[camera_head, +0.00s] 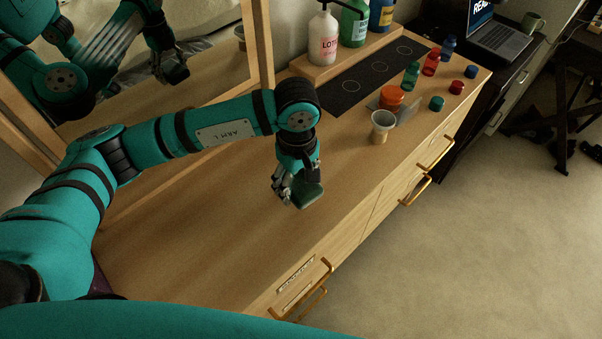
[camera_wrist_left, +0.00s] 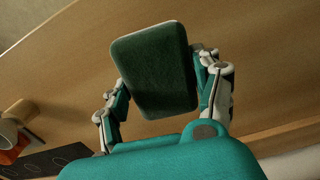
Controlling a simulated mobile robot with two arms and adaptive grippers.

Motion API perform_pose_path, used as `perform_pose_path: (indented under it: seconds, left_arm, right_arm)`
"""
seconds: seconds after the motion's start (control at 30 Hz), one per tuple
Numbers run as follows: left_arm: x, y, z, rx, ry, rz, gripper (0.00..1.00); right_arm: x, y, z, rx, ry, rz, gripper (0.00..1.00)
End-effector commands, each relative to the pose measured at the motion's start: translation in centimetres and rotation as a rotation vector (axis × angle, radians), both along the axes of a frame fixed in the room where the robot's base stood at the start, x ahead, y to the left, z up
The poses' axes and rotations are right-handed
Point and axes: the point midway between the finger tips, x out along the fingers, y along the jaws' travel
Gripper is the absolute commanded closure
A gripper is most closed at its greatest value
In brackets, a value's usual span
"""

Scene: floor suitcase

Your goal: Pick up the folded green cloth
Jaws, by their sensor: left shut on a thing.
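The folded green cloth (camera_head: 308,194) is a dark green, rounded rectangular pad. My left gripper (camera_head: 295,187) is shut on it over the wooden dresser top. In the left wrist view the cloth (camera_wrist_left: 155,70) sits between the two fingers of my left gripper (camera_wrist_left: 160,90), one finger at each side edge. The head view shows the cloth partly hidden by the fingers. I cannot tell exactly how far it is above the wood. My right gripper is not in view.
The dresser top (camera_head: 200,220) is bare around the gripper. A beige cup (camera_head: 382,125), an orange jar (camera_head: 391,97), small coloured bottles and caps, and a black mat (camera_head: 370,78) stand toward the back right. A lotion bottle (camera_head: 324,38) stands on a riser. A mirror (camera_head: 170,60) rises behind my arm.

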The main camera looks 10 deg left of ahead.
Motion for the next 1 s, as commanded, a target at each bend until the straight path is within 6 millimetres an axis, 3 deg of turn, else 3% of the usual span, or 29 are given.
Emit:
perform_pose_path:
  seconds: [0.3,0.5,0.7,1.0]
  left_arm:
    - [-7.5,-0.3,0.4,0.0,-0.001,-0.005,0.56]
    - [-10.4,-0.5,0.8,0.001,-0.001,-0.003,0.56]
    - [-11.6,-0.5,1.0,0.001,0.0,0.0,0.56]
    - [-11.7,-0.5,1.1,0.001,0.0,0.0,0.56]
  right_arm:
    - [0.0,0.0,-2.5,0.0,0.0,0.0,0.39]
    - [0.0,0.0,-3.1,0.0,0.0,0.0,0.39]
    - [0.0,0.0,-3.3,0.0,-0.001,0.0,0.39]
    - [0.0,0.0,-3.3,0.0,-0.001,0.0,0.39]
